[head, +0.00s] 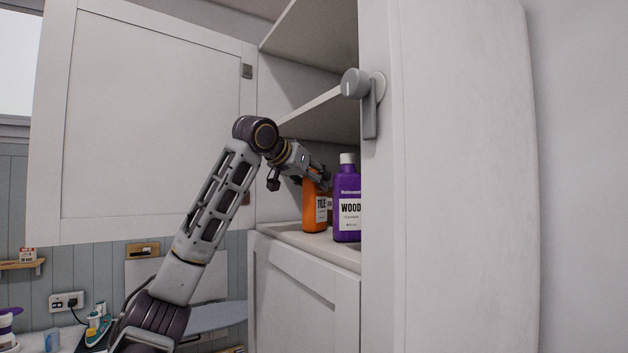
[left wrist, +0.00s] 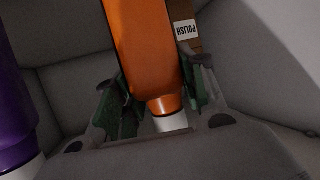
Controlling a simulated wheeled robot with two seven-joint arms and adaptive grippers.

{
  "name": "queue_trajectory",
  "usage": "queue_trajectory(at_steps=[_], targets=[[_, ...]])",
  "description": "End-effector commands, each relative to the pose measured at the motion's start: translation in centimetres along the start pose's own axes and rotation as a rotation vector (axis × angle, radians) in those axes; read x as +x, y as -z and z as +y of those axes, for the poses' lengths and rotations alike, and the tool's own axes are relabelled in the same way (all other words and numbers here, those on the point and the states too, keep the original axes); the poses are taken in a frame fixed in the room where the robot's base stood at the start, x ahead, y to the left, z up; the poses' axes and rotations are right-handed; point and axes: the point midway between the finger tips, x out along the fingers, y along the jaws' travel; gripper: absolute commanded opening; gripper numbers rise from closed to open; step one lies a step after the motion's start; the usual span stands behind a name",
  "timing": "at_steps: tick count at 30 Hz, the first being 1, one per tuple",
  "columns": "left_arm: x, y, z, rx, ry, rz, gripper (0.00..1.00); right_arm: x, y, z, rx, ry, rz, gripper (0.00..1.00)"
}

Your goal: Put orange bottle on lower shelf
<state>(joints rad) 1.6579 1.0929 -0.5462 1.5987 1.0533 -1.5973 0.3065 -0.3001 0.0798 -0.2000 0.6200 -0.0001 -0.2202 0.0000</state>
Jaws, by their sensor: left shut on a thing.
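The orange bottle (head: 313,208), labelled "TILE", is upright at the lower shelf (head: 300,236) of the open cabinet. My left gripper (head: 318,178) is shut on its upper part from above. The left wrist view shows the orange bottle (left wrist: 145,50) between the two fingers of my left gripper (left wrist: 160,100), with its white cap close to the palm. In the head view the gripper hides the bottle's top. I cannot tell whether its base touches the shelf. My right gripper is not in view.
A purple "WOOD" bottle (head: 347,205) stands just right of the orange one. A brown "POLISH" container (left wrist: 186,25) is close beside it. The open cabinet door (head: 150,120) is at left, a middle shelf (head: 335,115) above, and a side panel (head: 450,200) at right.

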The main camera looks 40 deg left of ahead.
Motion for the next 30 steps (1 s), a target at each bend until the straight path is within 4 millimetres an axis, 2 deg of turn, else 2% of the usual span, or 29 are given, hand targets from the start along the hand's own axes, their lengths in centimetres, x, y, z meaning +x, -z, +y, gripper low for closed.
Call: queue_trajectory(at_steps=[9, 10, 15, 30], targets=[[-0.04, -0.07, -0.02, -0.001, 0.0, 0.004, 0.0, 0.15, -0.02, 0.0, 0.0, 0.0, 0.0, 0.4], [0.06, -0.17, -0.02, -0.001, 0.0, 0.0, 0.42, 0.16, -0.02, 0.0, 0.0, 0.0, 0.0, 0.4], [0.04, -0.12, -0.01, -0.001, 0.0, 0.0, 0.62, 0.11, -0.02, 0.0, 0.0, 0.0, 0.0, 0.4], [-0.28, 0.09, -0.01, -0.001, 0.0, 0.002, 0.62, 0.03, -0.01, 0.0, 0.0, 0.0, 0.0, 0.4]])
